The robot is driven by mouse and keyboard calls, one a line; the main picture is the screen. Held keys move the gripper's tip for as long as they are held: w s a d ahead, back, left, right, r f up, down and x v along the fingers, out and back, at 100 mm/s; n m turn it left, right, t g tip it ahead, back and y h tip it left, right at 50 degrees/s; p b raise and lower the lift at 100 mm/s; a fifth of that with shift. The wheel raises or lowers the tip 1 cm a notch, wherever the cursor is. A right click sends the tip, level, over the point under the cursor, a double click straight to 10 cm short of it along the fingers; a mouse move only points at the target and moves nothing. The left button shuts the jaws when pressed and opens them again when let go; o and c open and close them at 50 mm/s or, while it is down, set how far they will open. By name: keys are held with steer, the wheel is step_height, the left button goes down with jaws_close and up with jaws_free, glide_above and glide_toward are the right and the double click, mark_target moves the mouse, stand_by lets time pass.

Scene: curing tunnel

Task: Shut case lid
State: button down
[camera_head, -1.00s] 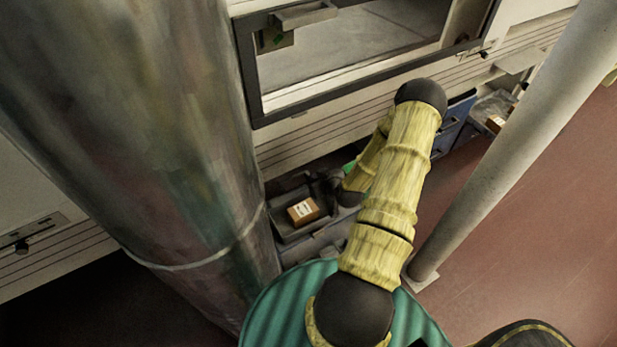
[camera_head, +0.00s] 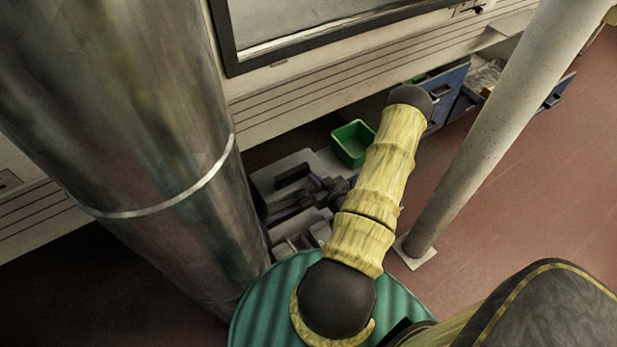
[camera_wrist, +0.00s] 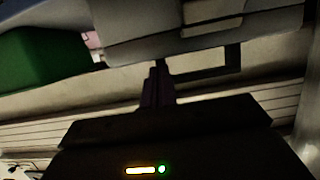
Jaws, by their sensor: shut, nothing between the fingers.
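A grey case (camera_head: 268,180) is low under the long pale housing in the head view. A flat light grey surface with a dark bar, perhaps its lid, shows there, and no open interior is visible. My dark gripper (camera_head: 318,186) is close beside it, partly hidden by my arm. In the wrist view, my gripper (camera_wrist: 158,70) has its fingers together and empty. Its tips are close to the lower edge of a grey body (camera_wrist: 150,35) with a lighter latch-like strip. I cannot tell whether they touch, or whether the lid is fully down.
A green bin (camera_head: 352,143) stands just behind the case and also shows in the wrist view (camera_wrist: 40,50). Blue drawers (camera_head: 447,95) are to the right. A thick metal column (camera_head: 130,130) is at left and a slanted pale post (camera_head: 480,140) at right. Red floor (camera_head: 520,190) is free beyond the post.

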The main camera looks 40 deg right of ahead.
steer(key=shift+s+a+f+b, duration=0.1)
steer(key=shift+s+f+b, duration=0.25)
steer(key=shift+f, duration=0.3)
steer(key=shift+s+a+f+b, duration=0.1)
steer(key=shift+s+f+b, duration=0.2)
steer(key=shift+f, duration=0.35)
steer(key=r+p, duration=0.1)
steer(key=r, duration=0.1)
steer(key=r+p, duration=0.3)
steer(key=shift+w+d+r, duration=0.1)
steer(key=shift+w+r, duration=0.2)
steer(key=s+a+f, duration=0.1)
steer(key=s+f, duration=0.2)
steer(key=s, duration=0.6)
steer(key=shift+s+a+f+b, duration=0.15)
steer(key=shift+f+b, duration=0.1)
steer(key=shift+b, duration=0.1)
